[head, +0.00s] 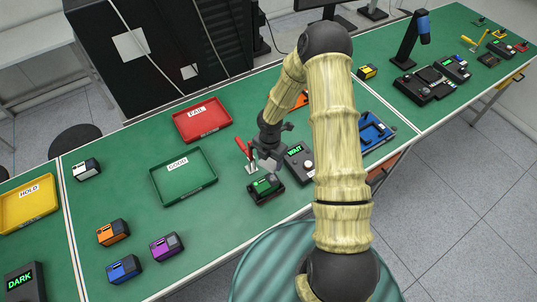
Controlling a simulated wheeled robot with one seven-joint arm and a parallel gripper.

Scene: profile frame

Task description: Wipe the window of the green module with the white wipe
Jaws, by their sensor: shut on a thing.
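The green module (266,184) sits in a black holder (263,197) on the green bench, just in front of my gripper. Its dark window is on top and too small to read. My gripper (269,163) hangs just behind and above the module, shut on a small pale thing that appears to be the white wipe (267,166). Most of the wipe is hidden by the fingers. I cannot tell whether it touches the window.
A dark box with a green display (299,160) is close to the right. A green tray (183,176), a red tray (202,120) and orange (113,233), blue (124,269) and purple (166,247) modules lie leftward.

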